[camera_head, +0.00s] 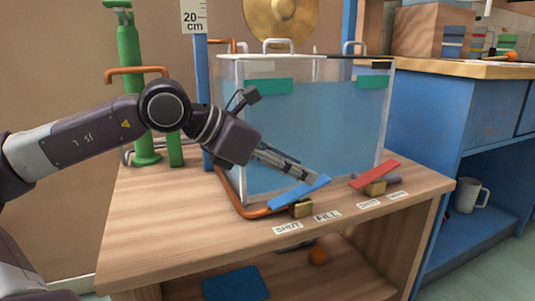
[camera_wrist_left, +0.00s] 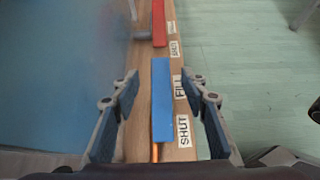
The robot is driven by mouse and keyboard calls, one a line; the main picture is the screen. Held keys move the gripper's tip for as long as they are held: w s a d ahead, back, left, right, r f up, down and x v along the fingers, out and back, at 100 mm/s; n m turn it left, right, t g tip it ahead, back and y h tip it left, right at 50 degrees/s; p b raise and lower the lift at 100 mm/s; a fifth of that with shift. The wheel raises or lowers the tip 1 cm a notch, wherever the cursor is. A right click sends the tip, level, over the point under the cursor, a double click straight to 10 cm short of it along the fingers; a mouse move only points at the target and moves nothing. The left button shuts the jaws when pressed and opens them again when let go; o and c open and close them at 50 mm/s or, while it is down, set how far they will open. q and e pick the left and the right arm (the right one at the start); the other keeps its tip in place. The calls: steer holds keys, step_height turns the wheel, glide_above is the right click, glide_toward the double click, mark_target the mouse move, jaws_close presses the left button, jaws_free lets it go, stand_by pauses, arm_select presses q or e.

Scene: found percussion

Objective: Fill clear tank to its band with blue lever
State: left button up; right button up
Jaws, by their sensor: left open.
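The clear tank (camera_head: 310,130) stands on the wooden bench, with blue water reaching about the level of its green band (camera_head: 268,86). The blue lever (camera_head: 300,192) sits on a brass valve (camera_head: 301,208) at the tank's front, slanting up to the right above the SHUT (camera_head: 287,228) and FILL (camera_head: 327,216) labels. My left gripper (camera_head: 303,176) is open at the lever. In the left wrist view the blue lever (camera_wrist_left: 162,105) lies between the two spread fingers (camera_wrist_left: 159,78), with a gap on each side. My right gripper is out of view.
A red lever (camera_head: 375,174) with its own labels sits right of the blue one. An orange pipe (camera_head: 232,198) runs round the tank's left front corner. A green pump (camera_head: 130,90) stands at the left. A mug (camera_head: 468,195) is on the blue shelf.

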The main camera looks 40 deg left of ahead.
arm_select(q)
steer(key=v, duration=0.7)
steer(key=shift+s, duration=0.15)
stand_by(0.3)
